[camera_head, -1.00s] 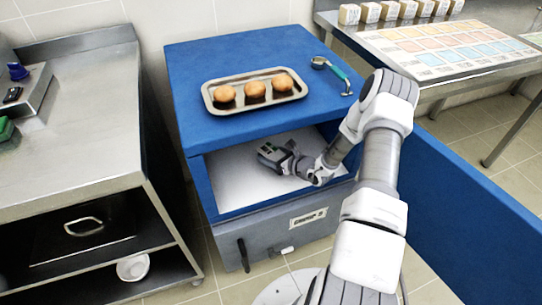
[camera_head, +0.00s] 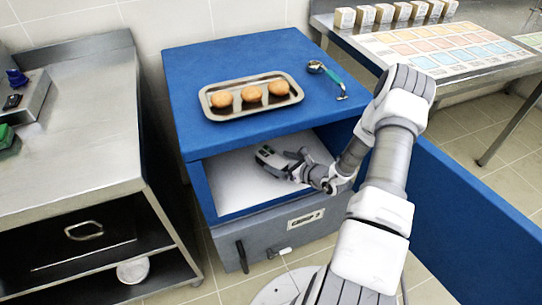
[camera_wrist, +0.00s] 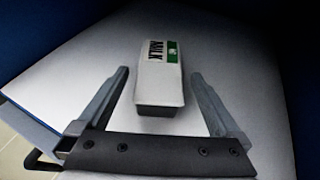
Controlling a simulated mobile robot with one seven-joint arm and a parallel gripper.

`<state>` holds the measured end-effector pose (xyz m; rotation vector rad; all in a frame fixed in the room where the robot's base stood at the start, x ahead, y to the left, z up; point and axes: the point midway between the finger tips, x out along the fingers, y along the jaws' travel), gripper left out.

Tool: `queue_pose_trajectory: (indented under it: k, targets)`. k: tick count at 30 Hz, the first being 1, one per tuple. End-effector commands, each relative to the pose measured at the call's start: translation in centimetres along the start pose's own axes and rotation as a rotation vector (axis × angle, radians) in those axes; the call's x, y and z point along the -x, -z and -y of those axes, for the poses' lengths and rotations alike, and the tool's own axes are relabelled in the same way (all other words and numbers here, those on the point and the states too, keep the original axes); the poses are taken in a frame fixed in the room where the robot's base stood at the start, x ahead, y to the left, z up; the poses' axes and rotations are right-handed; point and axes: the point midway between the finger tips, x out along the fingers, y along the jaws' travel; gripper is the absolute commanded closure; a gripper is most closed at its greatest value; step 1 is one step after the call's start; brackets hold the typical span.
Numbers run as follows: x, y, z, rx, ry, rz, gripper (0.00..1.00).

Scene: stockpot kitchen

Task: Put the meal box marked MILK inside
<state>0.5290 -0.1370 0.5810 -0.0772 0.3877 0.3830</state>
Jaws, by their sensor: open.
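The meal box marked MILK (camera_wrist: 159,75) is a white carton with a green patch and a dark end, resting on the pale floor of the blue cabinet's (camera_head: 196,190) open compartment. It is small and partly hidden in the head view (camera_head: 265,153). My gripper (camera_wrist: 159,73) is open inside the compartment. In the wrist view its fingers show on either side of the box's near part, with a gap at each side. In the head view my gripper (camera_head: 290,165) is just right of the box, and its fingertips are hard to make out.
A tray (camera_head: 222,113) with three buns and a scoop (camera_head: 330,75) lie on the cabinet top. The blue door (camera_head: 455,215) stands open at right. A grey drawer (camera_head: 270,240) is below. Several boxes (camera_head: 385,13) line the back table. A steel counter (camera_head: 80,120) stands left.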

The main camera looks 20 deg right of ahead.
Motion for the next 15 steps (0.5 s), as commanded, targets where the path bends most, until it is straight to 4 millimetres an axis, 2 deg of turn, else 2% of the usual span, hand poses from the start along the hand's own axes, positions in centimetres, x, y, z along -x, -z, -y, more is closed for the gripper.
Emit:
queue_pose_trajectory:
  k: [1,6,10,15]
  targets:
    - [1.3,-0.2,0.1,-0.002,0.002,-0.002,0.0]
    - [4.1,-0.1,0.1,0.0,0.002,-0.001,0.0]
    - [5.3,0.0,0.0,0.0,0.0,0.0,0.0]
    - [5.7,0.1,0.0,0.0,0.0,-0.001,0.0]
